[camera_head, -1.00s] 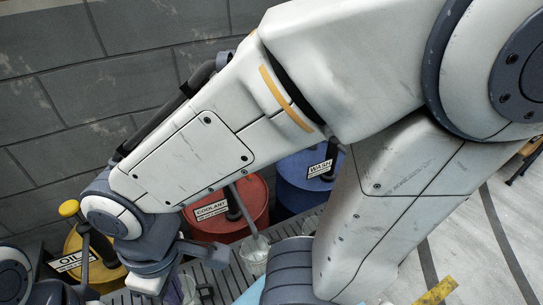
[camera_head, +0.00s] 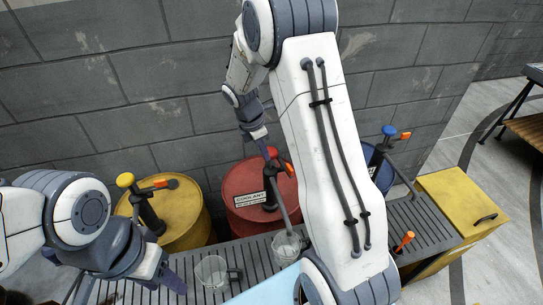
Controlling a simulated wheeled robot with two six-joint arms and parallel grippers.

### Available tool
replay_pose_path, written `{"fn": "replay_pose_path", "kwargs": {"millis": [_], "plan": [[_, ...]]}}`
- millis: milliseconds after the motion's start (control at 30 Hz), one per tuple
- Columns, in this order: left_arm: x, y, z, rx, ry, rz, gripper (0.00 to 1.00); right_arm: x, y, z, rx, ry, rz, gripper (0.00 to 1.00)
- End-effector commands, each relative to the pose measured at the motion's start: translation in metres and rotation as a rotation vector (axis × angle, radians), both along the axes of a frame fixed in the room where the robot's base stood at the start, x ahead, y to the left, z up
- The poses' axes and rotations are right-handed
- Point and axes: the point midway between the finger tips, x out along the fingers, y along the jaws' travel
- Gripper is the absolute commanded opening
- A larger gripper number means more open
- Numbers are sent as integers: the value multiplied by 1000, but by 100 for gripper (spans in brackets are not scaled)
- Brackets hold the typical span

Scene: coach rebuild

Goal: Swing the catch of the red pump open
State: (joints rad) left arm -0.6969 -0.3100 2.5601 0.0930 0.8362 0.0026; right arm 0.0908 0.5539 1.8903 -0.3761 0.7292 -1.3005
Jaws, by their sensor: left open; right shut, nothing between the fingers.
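The red drum (camera_head: 240,208), labelled COOLANT, stands behind the slatted bench. The red pump (camera_head: 268,196) rises from its top, with a dark body and a spout slanting down toward a clear cup (camera_head: 287,246). Its small orange catch (camera_head: 289,169) sticks out at the pump's upper right. My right gripper (camera_head: 266,149) is shut and empty, pointing down at the pump's top, just left of and above the catch. I cannot tell whether it touches the pump. My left gripper (camera_head: 162,281) is open and empty, low at the left, in front of the yellow drum.
A yellow drum (camera_head: 190,228) with its pump stands left; a blue drum (camera_head: 383,178) stands right, partly behind my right arm. Another clear cup (camera_head: 211,272) and an orange lever (camera_head: 404,241) are on the bench (camera_head: 425,226). A yellow box (camera_head: 462,200) stands at the right end.

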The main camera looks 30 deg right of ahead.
Motion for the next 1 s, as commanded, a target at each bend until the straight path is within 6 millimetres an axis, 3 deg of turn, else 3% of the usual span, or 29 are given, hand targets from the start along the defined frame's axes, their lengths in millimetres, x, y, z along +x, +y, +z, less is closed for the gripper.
{"fn": "replay_pose_path", "kwargs": {"millis": [433, 700, 1000], "plan": [[0, 0, 20, 0, 0, -4, 50, -5, -21, -88, 3, 6, -4, 0], [0, 0, 39, 0, -1, -7, 50, -6, -55, -84, 3, 1, -6, 0], [0, 0, 40, 0, -1, -7, 50, -6, -60, -86, 3, -1, -3, 0]]}}
